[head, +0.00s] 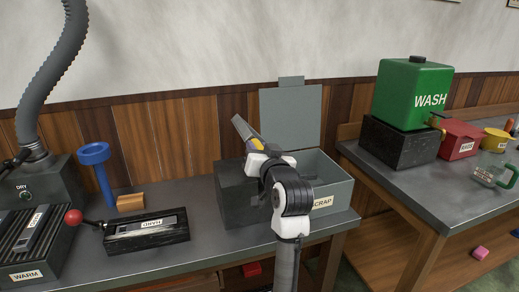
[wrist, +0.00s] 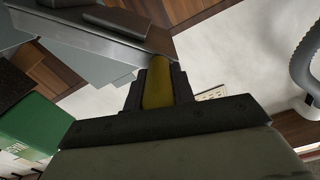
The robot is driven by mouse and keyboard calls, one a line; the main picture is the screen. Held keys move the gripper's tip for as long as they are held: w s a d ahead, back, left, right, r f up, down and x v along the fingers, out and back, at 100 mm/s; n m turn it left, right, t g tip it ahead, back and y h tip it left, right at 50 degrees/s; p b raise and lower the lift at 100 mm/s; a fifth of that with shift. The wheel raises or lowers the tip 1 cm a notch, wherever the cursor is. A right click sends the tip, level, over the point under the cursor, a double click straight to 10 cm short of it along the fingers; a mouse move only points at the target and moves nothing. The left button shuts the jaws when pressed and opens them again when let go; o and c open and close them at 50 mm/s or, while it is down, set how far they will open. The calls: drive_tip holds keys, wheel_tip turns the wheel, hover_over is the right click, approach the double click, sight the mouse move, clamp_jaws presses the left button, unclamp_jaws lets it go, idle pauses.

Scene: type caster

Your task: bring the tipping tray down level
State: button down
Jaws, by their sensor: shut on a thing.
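My gripper (head: 256,147) is at that end, above the bin. In the wrist view the gripper (wrist: 158,85) is shut on a yellow handle (wrist: 157,88). Grey metal (wrist: 95,38) extends up and left from the handle's tip; I cannot tell how much of it is tray. My wrist and arm hide part of the tray and bin in the head view.
The grey scrap bin (head: 235,195) has its lid (head: 290,122) raised behind my gripper. A green wash tank (head: 405,95) is on the right bench.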

drive_tip(key=shift+s+a+f+n+b, duration=0.2)
drive_tip(key=shift+a+f+n+b, duration=0.15)
drive_tip(key=shift+a, duration=0.25)
drive_tip(key=s+a+f+n+b, duration=0.3)
drive_tip(key=a+f+n+b, duration=0.4)
drive_tip(key=a+f, duration=0.2)
drive_tip(key=shift+n, duration=0.35)
drive_tip(key=shift+f, duration=0.2)
drive_tip(key=c, duration=1.2)
unclamp_jaws()
